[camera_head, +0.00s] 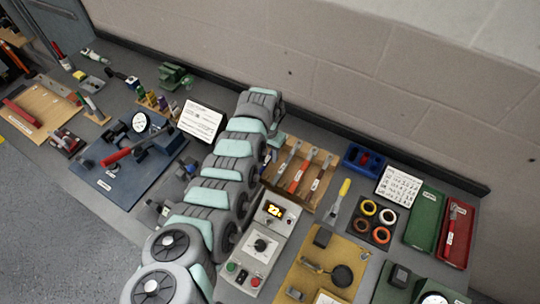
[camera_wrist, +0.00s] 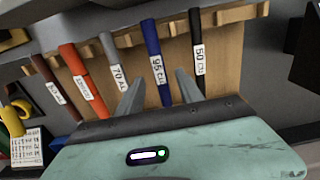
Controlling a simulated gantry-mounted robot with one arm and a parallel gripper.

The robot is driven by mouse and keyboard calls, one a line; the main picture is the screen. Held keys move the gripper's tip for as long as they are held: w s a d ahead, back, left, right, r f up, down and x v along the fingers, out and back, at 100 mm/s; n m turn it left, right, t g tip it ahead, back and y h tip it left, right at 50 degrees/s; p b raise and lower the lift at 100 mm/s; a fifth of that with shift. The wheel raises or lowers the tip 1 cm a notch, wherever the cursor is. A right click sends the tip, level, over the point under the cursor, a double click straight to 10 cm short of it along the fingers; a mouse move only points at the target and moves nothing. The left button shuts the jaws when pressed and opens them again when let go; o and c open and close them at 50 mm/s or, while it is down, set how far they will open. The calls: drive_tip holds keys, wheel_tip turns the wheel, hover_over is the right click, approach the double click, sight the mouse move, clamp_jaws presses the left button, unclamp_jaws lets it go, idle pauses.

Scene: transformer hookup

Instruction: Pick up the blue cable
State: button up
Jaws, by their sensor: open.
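The blue cable (camera_wrist: 151,38) stands in a wooden rack in the wrist view, with a white tag reading "95 CU". My gripper (camera_wrist: 160,76) is open, with one finger on each side of the blue cable. I cannot tell whether either finger touches it. A grey cable tagged "70 AL" (camera_wrist: 109,48) is left of the left finger, and a black cable tagged "50 CU" (camera_wrist: 196,30) is right of the right finger. In the head view my arm hides the gripper and the blue cable.
An orange cable (camera_wrist: 73,62) and a brown cable (camera_wrist: 42,70) stand farther left in the rack (camera_wrist: 238,13). In the head view, the rack (camera_head: 315,194) sits behind a grey meter box (camera_head: 262,243).

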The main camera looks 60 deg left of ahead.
sight(269, 157)
drive_tip(key=shift+f, duration=1.1)
clamp_jaws()
idle(0.7)
